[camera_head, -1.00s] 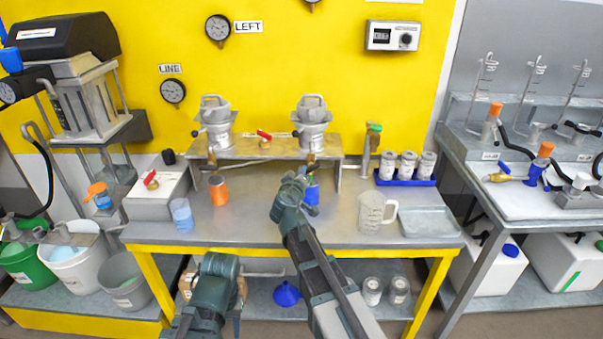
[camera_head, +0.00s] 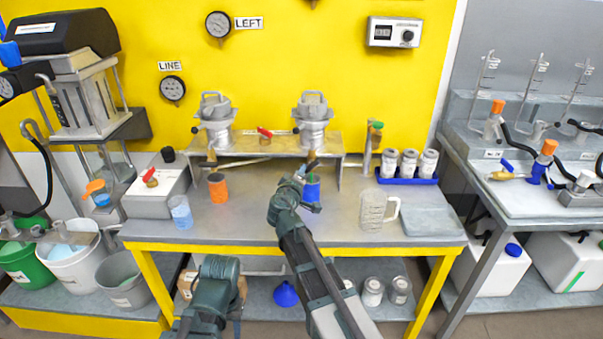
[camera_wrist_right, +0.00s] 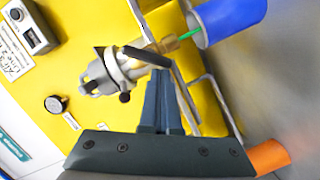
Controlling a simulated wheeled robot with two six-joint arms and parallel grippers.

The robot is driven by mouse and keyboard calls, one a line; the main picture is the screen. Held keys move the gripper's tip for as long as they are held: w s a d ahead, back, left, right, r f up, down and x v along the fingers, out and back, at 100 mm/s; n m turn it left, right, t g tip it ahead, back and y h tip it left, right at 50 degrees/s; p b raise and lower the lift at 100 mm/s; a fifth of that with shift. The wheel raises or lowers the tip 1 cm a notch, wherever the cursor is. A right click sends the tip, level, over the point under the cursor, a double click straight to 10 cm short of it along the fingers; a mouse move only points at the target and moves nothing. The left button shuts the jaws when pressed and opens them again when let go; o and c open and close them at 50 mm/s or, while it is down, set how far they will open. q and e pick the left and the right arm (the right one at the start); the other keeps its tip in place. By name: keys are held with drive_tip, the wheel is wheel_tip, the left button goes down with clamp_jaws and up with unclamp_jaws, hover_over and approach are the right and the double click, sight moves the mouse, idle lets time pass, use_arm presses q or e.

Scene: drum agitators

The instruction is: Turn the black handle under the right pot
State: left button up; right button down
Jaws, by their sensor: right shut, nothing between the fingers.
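The right pot (camera_head: 312,120) is a metal vessel on the raised shelf; it also shows tilted in the right wrist view (camera_wrist_right: 104,73). Its black handle (camera_wrist_right: 147,56) lies across the brass outlet (camera_wrist_right: 168,44), just beyond my right fingertips. A thin green strand spans from this outlet to the blue cup (camera_wrist_right: 230,18), which stands below the pot in the head view (camera_head: 313,190). My right gripper (camera_head: 299,175) is shut and empty, close to the handle; I cannot tell whether it touches. My left arm shows low in the head view, its gripper out of sight.
The left pot (camera_head: 215,118) and an orange cup (camera_head: 218,188) are to the left. A clear jug (camera_head: 374,212) and a blue tray (camera_head: 407,180) of jars are to the right. The shelf (camera_head: 265,148) overhangs the cups. The front middle bench is clear.

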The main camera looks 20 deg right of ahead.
drive_tip(key=shift+d+f+n+t+h+b, duration=0.15)
drive_tip(key=shift+f+n+h+b, duration=0.15)
drive_tip(key=shift+n+b, duration=0.7)
drive_tip(key=shift+d+f+n+t+h+b, duration=0.15)
drive_tip(key=shift+f+n+b, duration=0.25)
drive_tip(key=shift+n+b, duration=0.55)
idle(2.9)
drive_tip(key=shift+a+n+p, duration=0.15)
drive_tip(key=shift+n+p, duration=0.1)
drive_tip(key=shift+p, duration=0.05)
